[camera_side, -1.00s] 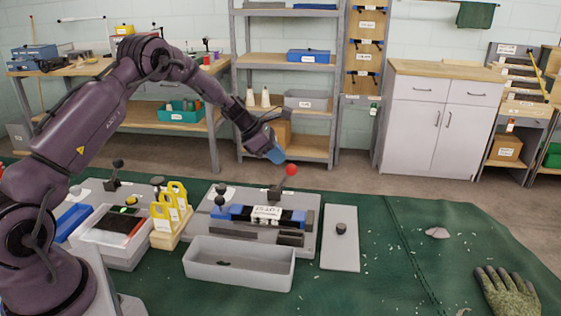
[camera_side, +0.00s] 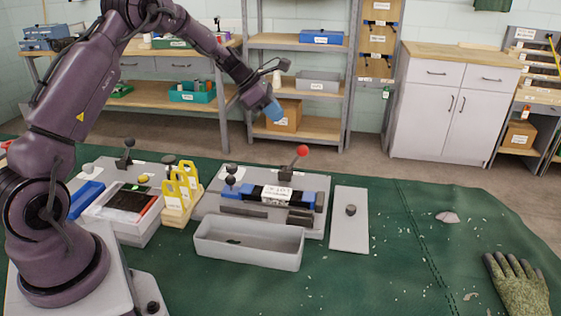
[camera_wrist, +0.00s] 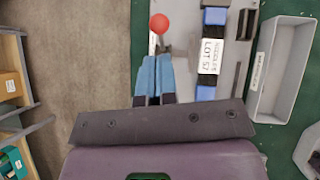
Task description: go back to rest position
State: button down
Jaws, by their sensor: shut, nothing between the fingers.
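My gripper (camera_side: 272,110) hangs in the air above and behind the grey fixture plate (camera_side: 208,204), clear of everything. Its blue fingers are shut with nothing between them; in the wrist view the gripper (camera_wrist: 154,62) points toward a lever with a red ball (camera_wrist: 160,23). In the side view the red ball (camera_side: 302,150) is below and right of my fingertips. On the fixture sits a blue and black block with a white label (camera_side: 277,193); the label (camera_wrist: 208,54) reads as needles, lot 57 in the wrist view.
An empty-looking grey tray (camera_side: 250,251) lies in front of the fixture, with a small dark bit inside. Yellow stands (camera_side: 180,195) and a box with a dark panel (camera_side: 124,203) are at left. A grey plate with a knob (camera_side: 349,228) and a glove (camera_side: 520,285) are right.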

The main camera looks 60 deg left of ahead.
jog(key=s+d+r+m+y, duration=0.1)
jog(key=s+d+r+m, duration=0.3)
jog(key=s+d+m, duration=0.3)
jog(key=s+d+r+m+y, duration=0.1)
jog(key=s+d+r+m, duration=0.4)
jog(key=s+m, duration=0.7)
jog(key=s+d+r+m+g+y, duration=0.1)
jog(key=s+d+r+m+y, duration=0.1)
jog(key=s+d+r+m, duration=0.3)
jog(key=s+d+m, duration=0.3)
jog(key=s+m, duration=0.2)
jog(key=s, duration=0.2)
jog(key=shift+d, duration=0.4)
jog(key=c, duration=1.8)
grip_release()
jog(key=shift+c, duration=0.2)
